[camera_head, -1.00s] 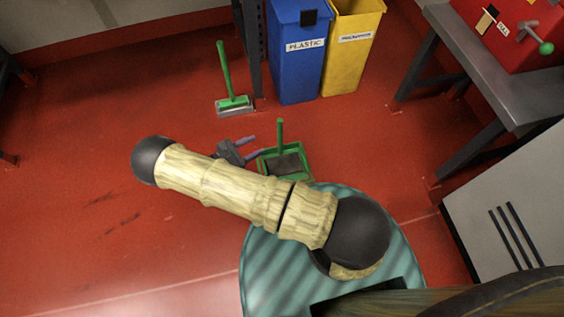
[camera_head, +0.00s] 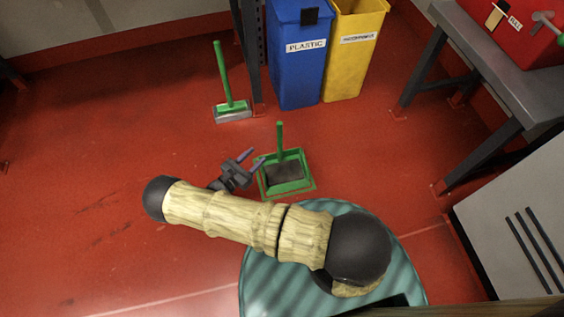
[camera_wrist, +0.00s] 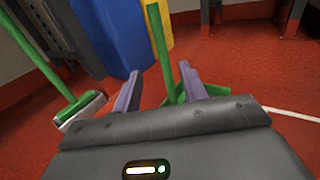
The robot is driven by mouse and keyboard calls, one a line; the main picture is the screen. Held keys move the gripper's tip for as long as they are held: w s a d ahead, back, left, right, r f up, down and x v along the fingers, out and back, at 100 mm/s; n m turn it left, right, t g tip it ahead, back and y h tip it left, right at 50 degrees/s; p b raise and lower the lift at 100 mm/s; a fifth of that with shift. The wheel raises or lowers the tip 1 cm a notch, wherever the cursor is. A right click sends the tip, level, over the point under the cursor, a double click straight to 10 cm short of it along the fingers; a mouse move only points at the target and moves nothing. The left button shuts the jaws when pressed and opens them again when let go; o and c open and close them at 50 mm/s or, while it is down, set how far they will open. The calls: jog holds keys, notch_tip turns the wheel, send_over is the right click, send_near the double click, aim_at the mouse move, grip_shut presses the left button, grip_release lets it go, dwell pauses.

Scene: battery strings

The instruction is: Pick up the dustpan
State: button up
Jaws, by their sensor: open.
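The dustpan (camera_head: 287,187) is green with a dark inside and an upright green handle (camera_head: 280,141). It stands on the red floor near the middle of the head view. My gripper (camera_head: 255,160) is open and empty just left of the dustpan, its fingers pointing toward the handle. In the wrist view the dustpan's handle (camera_wrist: 159,50) rises between my two fingers (camera_wrist: 161,88), beyond the tips as far as I can tell. The green pan (camera_wrist: 196,86) shows behind the right finger. The palm hides the lower part of the wrist view.
A green-handled broom (camera_head: 233,108) stands behind, by a dark metal post (camera_head: 252,60). A blue plastic bin (camera_head: 298,75) and a yellow bin (camera_head: 350,70) stand at the back. A grey bench (camera_head: 490,60) with a red box (camera_head: 530,35) is at right. The left floor is clear.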

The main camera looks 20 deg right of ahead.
aim_at(278, 138)
jog(key=b+x, duration=0.3)
jog(key=x, duration=0.5)
jog(key=shift+w+d+f+b, duration=0.3)
jog(key=shift+d+b, duration=0.15)
jog(key=shift+b, duration=0.15)
jog(key=b+x, duration=0.3)
jog(key=shift+w+d+f, duration=0.15)
jog(key=shift+d, duration=0.2)
jog(key=shift+w+d, duration=0.15)
jog(key=shift+d, duration=0.05)
